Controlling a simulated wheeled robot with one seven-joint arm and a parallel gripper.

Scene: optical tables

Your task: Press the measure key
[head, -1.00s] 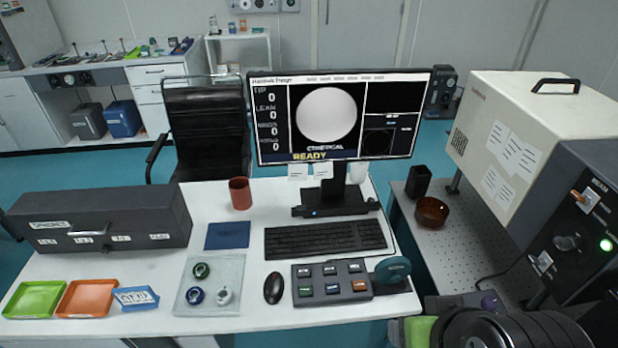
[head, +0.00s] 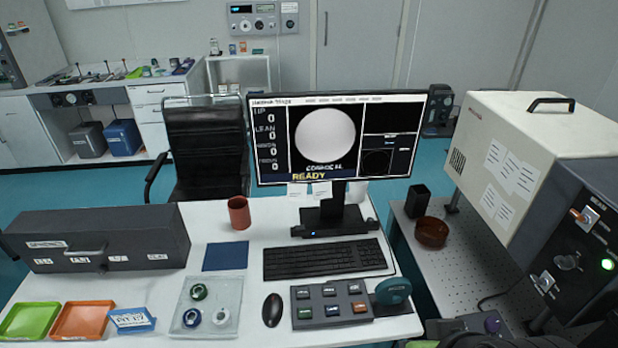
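A dark grey key box (head: 332,304) lies at the front right of the white desk, between the mouse and a round teal knob. It has two rows of keys with small labels, too small to read. My gripper is not in view; dark parts of my arm show at the bottom right edge.
A keyboard (head: 325,259), mouse (head: 272,310), teal knob (head: 393,291) and clear tray (head: 207,306) with small round parts surround the key box. A red-brown cup (head: 239,212) stands behind. A large beige instrument (head: 535,150) rises at the right.

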